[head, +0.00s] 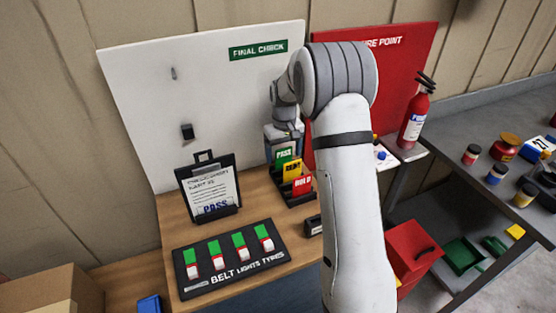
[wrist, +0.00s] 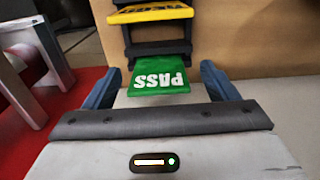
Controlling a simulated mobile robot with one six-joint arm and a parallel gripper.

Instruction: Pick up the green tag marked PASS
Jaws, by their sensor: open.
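The green tag marked PASS (head: 284,155) stands at the back of a black rack (head: 298,200) on the wooden table, behind a yellow tag (head: 292,171) and a red tag (head: 302,185). In the wrist view the green tag (wrist: 162,77) lies between the two blue fingers of my gripper (wrist: 160,84), its lettering upside down. The gripper is open, with a gap on each side of the tag. In the head view my gripper is just behind the rack, its fingers partly hidden by the tags and my arm.
A clipboard (head: 209,190) and a black board with several switches (head: 229,260) stand left of the rack. A white FINAL CHECK panel (head: 215,90) rises behind. A fire extinguisher (head: 414,118) stands to the right, with a red bin (head: 410,250) below.

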